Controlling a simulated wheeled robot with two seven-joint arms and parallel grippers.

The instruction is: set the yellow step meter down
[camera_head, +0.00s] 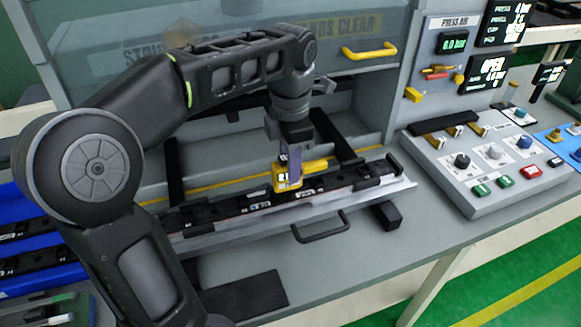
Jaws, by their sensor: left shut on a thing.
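The yellow step meter (288,180) is a small boxy device with a light display on its front. It is at the middle of the view, at the long black trim strip (240,200) in the grey fixture tray (220,236). My left gripper (291,158) points down from above and is shut on the meter's top. The meter looks upright; whether it touches the strip or hangs just above it I cannot tell. The gripper's fingers are partly hidden by the meter and a purple-grey part. My right gripper is not in view.
A press with a clear guard and yellow handle (370,51) stands behind. A control panel with knobs and buttons (490,160) is at right. A dark mat (245,297) lies in front; the bench's front right is clear.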

